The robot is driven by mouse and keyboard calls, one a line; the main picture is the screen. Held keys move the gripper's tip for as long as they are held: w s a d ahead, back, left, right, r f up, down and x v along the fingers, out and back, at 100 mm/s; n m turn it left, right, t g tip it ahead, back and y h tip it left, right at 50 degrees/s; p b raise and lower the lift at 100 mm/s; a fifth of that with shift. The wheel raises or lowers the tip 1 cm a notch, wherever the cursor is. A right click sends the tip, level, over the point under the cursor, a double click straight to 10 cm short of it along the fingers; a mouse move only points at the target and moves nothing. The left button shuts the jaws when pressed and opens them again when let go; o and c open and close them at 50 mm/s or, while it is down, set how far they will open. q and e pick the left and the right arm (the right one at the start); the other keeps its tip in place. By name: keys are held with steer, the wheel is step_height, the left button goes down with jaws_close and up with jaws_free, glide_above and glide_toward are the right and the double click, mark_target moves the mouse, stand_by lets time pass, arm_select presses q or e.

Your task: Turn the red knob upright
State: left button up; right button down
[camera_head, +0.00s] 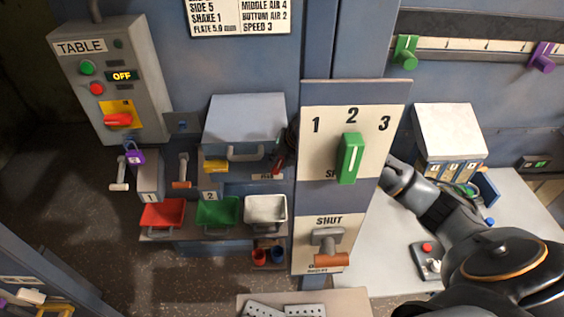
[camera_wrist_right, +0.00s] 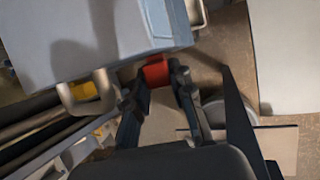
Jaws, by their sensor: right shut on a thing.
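A red knob (camera_head: 278,163) sits at the lower right of the blue-grey box, just left of the tall panel, and looks tilted in the head view. In the wrist view the red knob (camera_wrist_right: 157,73) is between the fingertips of my right gripper (camera_wrist_right: 158,80), which is shut on it. In the head view my right arm passes behind the tall panel, which hides most of this gripper. A second red handle (camera_head: 118,120) lies sideways on a yellow plate on the TABLE control box (camera_head: 140,70); no gripper is near it. My left gripper is not in view.
The tall panel (camera_head: 392,125) with a green handle (camera_head: 350,158) and a SHUT lever (camera_head: 330,248) stands in front of my right arm. The blue-grey box (camera_head: 246,115) has a handle. Red, green and white trays (camera_head: 265,211) stand below it.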

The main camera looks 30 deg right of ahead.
steer(key=shift+a+g+h, duration=0.2)
steer(key=shift+g+h, duration=0.2)
steer(key=shift+h, duration=0.4)
steer(key=shift+f, duration=0.1)
steer(key=c, duration=1.2)
jaws_free()
steer(key=shift+o, duration=0.2)
steer(key=shift+w, duration=0.1)
